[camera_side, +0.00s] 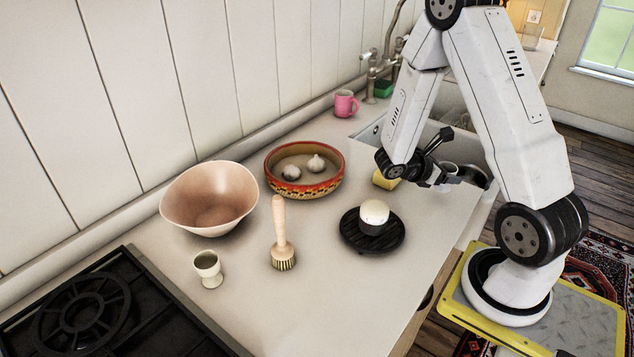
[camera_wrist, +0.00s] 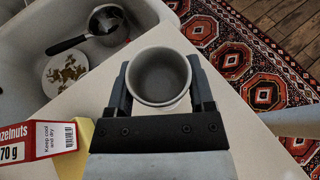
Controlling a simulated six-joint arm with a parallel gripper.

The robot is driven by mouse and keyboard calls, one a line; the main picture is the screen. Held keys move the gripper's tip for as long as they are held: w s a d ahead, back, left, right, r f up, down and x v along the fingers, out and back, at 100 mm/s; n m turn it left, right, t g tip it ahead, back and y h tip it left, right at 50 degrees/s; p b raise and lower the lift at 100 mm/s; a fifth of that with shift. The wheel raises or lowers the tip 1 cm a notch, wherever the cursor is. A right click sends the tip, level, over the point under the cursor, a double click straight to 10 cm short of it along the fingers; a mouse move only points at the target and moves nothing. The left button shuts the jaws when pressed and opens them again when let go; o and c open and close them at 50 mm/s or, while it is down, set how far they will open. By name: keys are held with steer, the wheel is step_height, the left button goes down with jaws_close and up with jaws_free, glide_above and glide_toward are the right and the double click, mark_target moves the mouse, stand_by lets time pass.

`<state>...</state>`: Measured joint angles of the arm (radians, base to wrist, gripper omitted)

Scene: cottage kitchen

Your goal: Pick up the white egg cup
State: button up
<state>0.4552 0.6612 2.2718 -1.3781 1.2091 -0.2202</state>
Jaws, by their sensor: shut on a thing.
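The white egg cup (camera_wrist: 160,77) sits between the two fingers of my gripper (camera_wrist: 162,72) in the wrist view, and I look down into its round, empty-looking grey inside. My gripper (camera_side: 462,172) is shut on it. In the side view a small part of the cup (camera_side: 449,168) shows between the dark fingers, beside the sink; its foot is hidden, so I cannot tell whether it touches the counter. Another pale egg cup (camera_side: 208,268) stands upright on the counter at the lower left, far from my gripper.
A yellow block (camera_side: 385,180) lies close to my wrist; a hazelnut box (camera_wrist: 40,141) is nearby. The sink (camera_wrist: 28,60) holds a black-handled utensil and a patterned plate. A black trivet (camera_side: 351,236), brush (camera_side: 280,245), garlic bowl (camera_side: 284,183) and pinkish bowl (camera_side: 181,205) occupy the counter.

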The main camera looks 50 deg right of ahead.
steer(key=shift+r, duration=3.1)
steer(key=shift+r, duration=0.1)
